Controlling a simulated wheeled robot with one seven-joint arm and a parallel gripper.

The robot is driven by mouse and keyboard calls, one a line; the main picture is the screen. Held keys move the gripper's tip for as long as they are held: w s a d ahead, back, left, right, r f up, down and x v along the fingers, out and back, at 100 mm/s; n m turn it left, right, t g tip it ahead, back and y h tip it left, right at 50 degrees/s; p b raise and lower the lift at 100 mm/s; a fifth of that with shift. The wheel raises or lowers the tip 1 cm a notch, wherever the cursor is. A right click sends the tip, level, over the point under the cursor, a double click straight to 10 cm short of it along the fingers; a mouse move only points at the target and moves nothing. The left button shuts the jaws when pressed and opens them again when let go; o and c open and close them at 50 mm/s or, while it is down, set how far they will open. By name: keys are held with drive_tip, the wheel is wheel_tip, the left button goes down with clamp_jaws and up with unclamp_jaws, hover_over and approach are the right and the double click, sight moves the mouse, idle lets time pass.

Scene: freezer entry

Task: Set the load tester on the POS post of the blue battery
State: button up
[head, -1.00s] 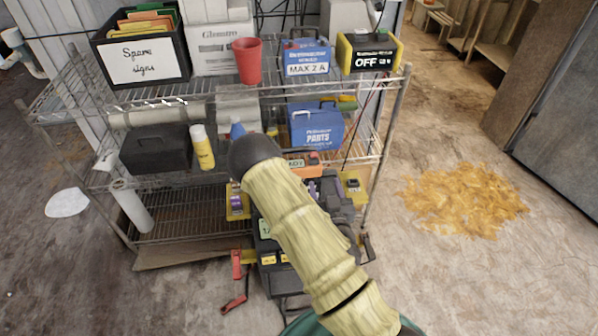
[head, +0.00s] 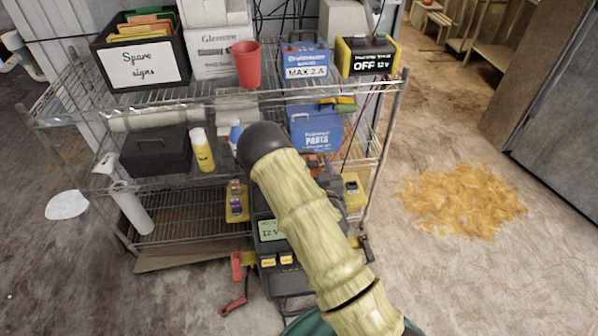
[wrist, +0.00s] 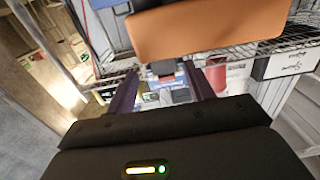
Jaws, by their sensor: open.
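An orange block-like body (wrist: 205,28), which may be the load tester, fills the top of the wrist view, with a small dark stub under it. My gripper (wrist: 162,72) is open, its two purple fingers apart below the orange body. I cannot tell whether they touch it. In the head view my arm hides most of the gripper, and only a bit of orange (head: 313,160) shows beside the arm. A black unit with a 12 V display (head: 270,230) stands low before the shelf, partly behind my arm.
Yellow boxes (head: 237,203) flank the black unit. Open floor lies right.

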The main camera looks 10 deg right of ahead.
drive_tip(key=shift+w+a, duration=0.15)
drive_tip(key=shift+w, duration=0.05)
drive_tip(key=shift+w+a+p, duration=0.2)
drive_tip(key=shift+w+p, duration=0.1)
drive_tip(key=shift+w, duration=2)
drive_tip(key=shift+w+r, duration=0.1)
clamp_jaws()
